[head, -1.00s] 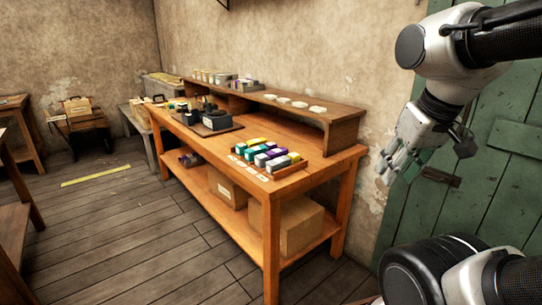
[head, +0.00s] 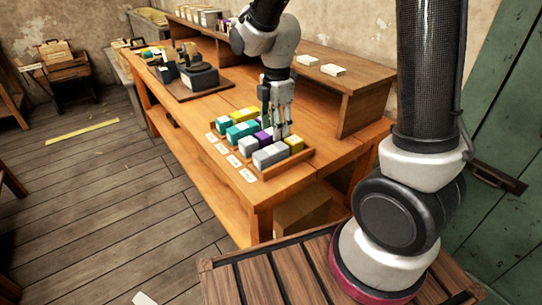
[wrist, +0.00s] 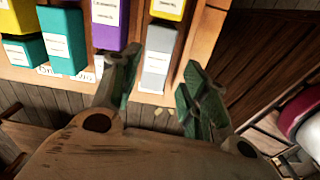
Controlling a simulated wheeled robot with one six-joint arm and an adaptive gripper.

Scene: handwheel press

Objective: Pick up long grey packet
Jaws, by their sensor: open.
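The long grey packet (head: 270,155) lies at the front right end of a shallow wooden tray (head: 290,161) on the workbench. In the wrist view the grey packet (wrist: 157,57) has a white label and shows between my two fingers, beyond the fingertips. My gripper (head: 277,126) is open and points down over the right part of the tray. In the wrist view its fingers (wrist: 161,68) are spread, with nothing between them. Whether the fingertips touch any packet cannot be told.
A purple packet (wrist: 110,25) and a yellow packet (wrist: 167,8) lie close to the grey one. Teal packets (head: 242,130) and a shorter grey packet (head: 248,146) share the tray. White cards (head: 234,161) lie along its front. A raised shelf (head: 350,84) stands behind.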

